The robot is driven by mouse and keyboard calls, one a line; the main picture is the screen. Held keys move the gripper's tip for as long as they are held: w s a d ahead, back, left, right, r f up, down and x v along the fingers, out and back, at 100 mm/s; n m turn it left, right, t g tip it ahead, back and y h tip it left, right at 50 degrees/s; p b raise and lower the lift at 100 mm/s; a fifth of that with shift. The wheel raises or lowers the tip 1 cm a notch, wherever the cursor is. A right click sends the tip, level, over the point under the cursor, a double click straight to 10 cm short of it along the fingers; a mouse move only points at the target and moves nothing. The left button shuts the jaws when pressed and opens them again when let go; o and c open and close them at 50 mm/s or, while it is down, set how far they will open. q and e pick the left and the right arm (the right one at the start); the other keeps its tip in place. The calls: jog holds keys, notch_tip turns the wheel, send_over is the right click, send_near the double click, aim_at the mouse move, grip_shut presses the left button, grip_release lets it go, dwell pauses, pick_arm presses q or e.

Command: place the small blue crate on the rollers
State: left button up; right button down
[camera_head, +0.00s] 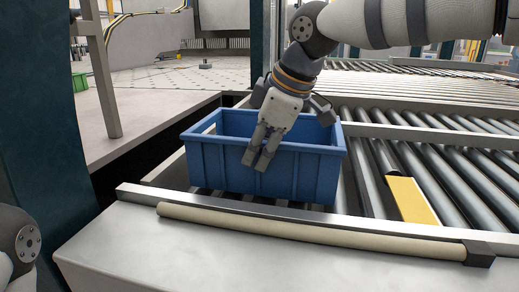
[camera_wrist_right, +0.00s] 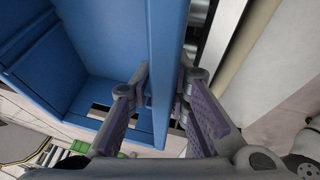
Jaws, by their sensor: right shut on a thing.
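The small blue crate (camera_head: 265,170) is in the head view, upright over the near left end of the rollers (camera_head: 430,185), just behind the front rail. I cannot tell whether its base rests on them. My right gripper (camera_head: 261,158) comes down from above and is shut on the crate's near wall, one finger on each side. In the right wrist view the wall (camera_wrist_right: 166,60) runs between the fingers of my right gripper (camera_wrist_right: 165,105), and the crate's empty inside shows at left. My left gripper is out of view; only part of my left arm shows at the lower left.
A metal rail with a beige bar (camera_head: 310,228) runs along the front edge. A yellow block (camera_head: 412,201) lies among the rollers right of the crate. A dark green post (camera_head: 40,130) stands at left. Free rollers extend to the right and back.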

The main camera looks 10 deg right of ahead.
jog(key=shift+f, duration=0.45)
jog(key=c, duration=1.4)
grip_release()
jog(key=shift+f, duration=0.1)
